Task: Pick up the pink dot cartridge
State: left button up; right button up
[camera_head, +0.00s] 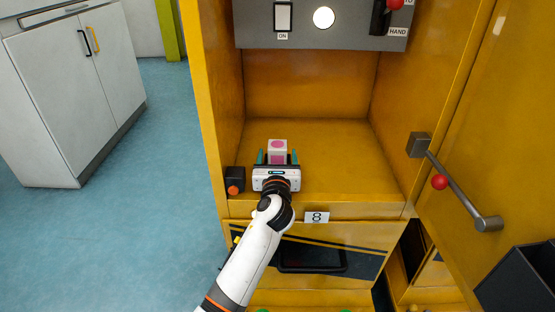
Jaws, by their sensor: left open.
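The pink dot cartridge (278,146) is a small white block with a pink dot on its top and pink on its front. It stands on the floor of the yellow cabinet compartment. My left gripper (277,158) reaches in from the front, with its two teal fingers apart, one on each side of the cartridge. Whether the fingers touch it cannot be told. The gripper body hides the cartridge's lower front. My right gripper is not in view.
A dark block with an orange-red knob (234,181) stands just left of my gripper. A grey panel (340,22) hangs above the compartment. The open door with a metal handle (462,190) is at the right. The compartment floor (345,165) right of the cartridge is clear.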

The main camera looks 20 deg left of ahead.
pick_arm(q)
jog(key=x, duration=0.3)
jog(key=shift+w+f, duration=0.1)
jog(key=shift+c, duration=0.5)
jog(key=c, duration=1.1)
jog(key=shift+o, duration=0.2)
